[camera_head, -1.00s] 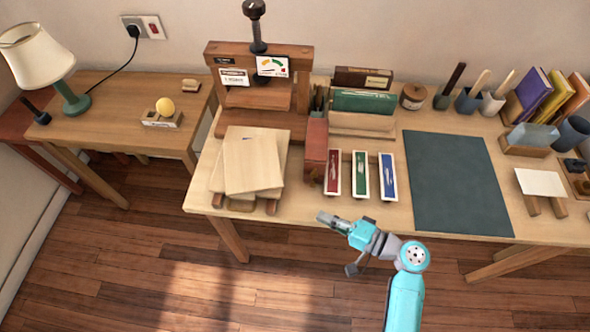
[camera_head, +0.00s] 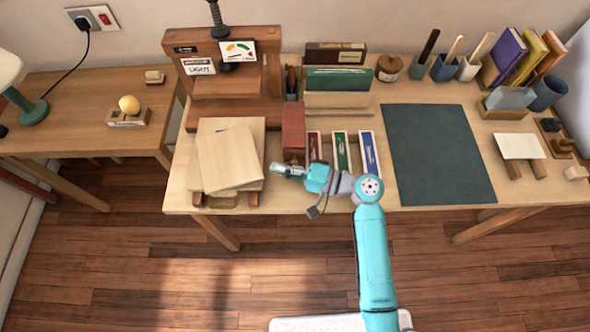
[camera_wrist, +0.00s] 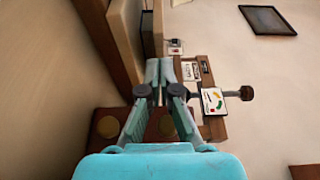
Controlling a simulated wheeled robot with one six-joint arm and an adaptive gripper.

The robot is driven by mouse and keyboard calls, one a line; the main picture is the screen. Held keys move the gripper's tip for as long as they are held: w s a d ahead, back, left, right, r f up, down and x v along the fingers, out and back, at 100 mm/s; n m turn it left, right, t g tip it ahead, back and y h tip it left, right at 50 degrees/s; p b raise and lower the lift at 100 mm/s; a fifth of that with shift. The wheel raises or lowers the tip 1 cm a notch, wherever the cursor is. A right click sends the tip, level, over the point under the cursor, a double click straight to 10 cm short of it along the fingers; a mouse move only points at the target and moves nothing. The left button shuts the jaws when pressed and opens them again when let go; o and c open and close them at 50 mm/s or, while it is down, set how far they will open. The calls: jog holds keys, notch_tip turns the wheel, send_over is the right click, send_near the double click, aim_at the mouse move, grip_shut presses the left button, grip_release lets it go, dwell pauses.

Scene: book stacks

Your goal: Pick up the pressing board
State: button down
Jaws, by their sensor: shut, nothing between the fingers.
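The pressing boards are pale wooden boards stacked at the left of the worktable in the head view. The top board (camera_head: 229,160) lies turned at an angle over the lower board (camera_head: 257,128), and the stack rests on dark wooden supports. My gripper (camera_head: 276,169) is just right of the stack, near the table's front edge, apart from the boards as far as I can tell. The gripper (camera_wrist: 158,75) is shut and empty in the wrist view, pointing level toward the stack's side. Pale board edges (camera_wrist: 127,22) show sideways there, partly cut off.
A wooden press (camera_head: 225,80) with a gauge stands behind the boards. A dark green mat (camera_head: 437,150) lies farther right, clear.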

jog(key=shift+x, duration=0.85)
jog(key=shift+s+a, duration=0.25)
jog(key=shift+a, duration=0.2)
jog(key=shift+s+a, duration=0.2)
jog(key=shift+a, duration=0.3)
jog(key=shift+d, duration=0.1)
